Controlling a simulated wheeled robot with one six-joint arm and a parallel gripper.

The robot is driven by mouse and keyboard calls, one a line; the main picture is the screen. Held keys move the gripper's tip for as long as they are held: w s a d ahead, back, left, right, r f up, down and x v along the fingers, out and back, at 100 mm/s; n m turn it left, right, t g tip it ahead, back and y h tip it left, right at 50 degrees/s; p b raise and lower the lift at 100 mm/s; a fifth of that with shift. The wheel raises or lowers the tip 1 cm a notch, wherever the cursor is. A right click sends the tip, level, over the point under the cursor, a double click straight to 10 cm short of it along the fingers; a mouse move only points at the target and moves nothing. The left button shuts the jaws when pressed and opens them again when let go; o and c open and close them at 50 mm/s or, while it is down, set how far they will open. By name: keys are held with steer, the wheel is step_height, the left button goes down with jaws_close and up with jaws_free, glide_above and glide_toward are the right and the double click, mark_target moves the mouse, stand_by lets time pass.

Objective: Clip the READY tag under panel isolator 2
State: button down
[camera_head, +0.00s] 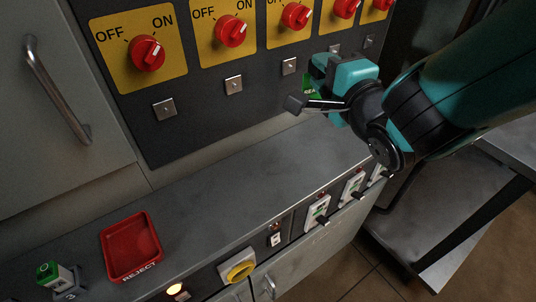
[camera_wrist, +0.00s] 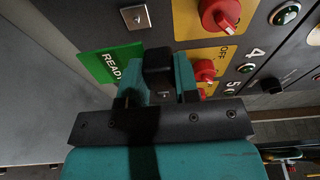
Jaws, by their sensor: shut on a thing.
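My gripper (camera_head: 325,78) is shut on the green READY tag (camera_head: 311,90), in front of the dark isolator panel. In the wrist view the tag (camera_wrist: 108,65) sticks out left of the fingers, its white lettering partly hidden by them. The panel carries a row of red knobs on yellow OFF/ON plates, such as the leftmost knob (camera_head: 147,53) and the second from left (camera_head: 232,31). A square metal plate sits below each, such as the second plate (camera_head: 234,85). The tag is right of the third plate (camera_head: 289,67). Isolator numbers are not readable in the head view.
A grey ledge (camera_head: 215,190) runs below the panel. A red REJECT tray (camera_head: 131,248) and a small green-and-white item (camera_head: 52,273) are on its left. A yellow rotary knob (camera_head: 240,271) and white switch units (camera_head: 318,212) line the front face. A metal table (camera_head: 420,215) stands right.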

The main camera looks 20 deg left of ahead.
steer(key=s+a+f+n+g+y+b, duration=0.2)
steer(key=s+a+b, duration=0.4)
steer(key=s, duration=0.4)
steer(key=shift+s+a+f+y, duration=0.15)
steer(key=shift+a+f+y, duration=0.25)
steer(key=shift+a, duration=0.2)
steer(key=shift+r, duration=0.1)
steer(key=p+x, duration=0.5)
steer(key=shift+a, duration=0.2)
steer(key=shift+w+a, duration=0.1)
steer(key=shift+w, duration=0.1)
steer(key=shift+b, duration=1.35)
stand_by(1.0)
